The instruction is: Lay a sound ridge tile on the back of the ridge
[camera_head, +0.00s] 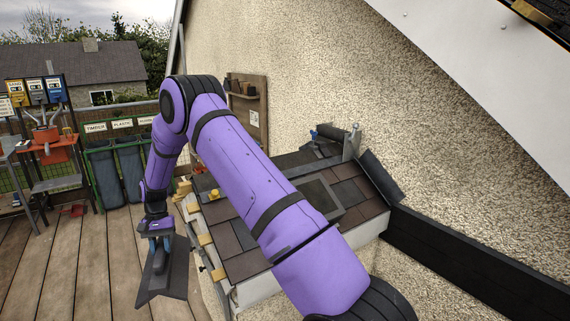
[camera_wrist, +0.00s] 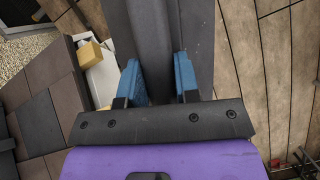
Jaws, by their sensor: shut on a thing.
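My gripper (camera_head: 160,236) hangs at the left of the small roof, over the deck, shut on a dark grey ridge tile (camera_head: 164,275). The tile is angled in section and hangs below the jaws, clear of the roof. In the wrist view the blue fingers (camera_wrist: 158,85) pinch the tile's raised middle (camera_wrist: 153,38); its far end is out of view. No crack shows on the visible part. The small roof (camera_head: 241,265) has brown and dark tiles. Dark angled pieces (camera_head: 382,177) lie along its top near the wall. My arm hides part of the roof.
A grey post (camera_head: 352,142) stands at the roof's top. Yellow blocks (camera_head: 206,240) sit along the roof's left edge. The rendered wall (camera_head: 450,130) bounds the right. The wooden deck (camera_head: 95,265) is mostly clear.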

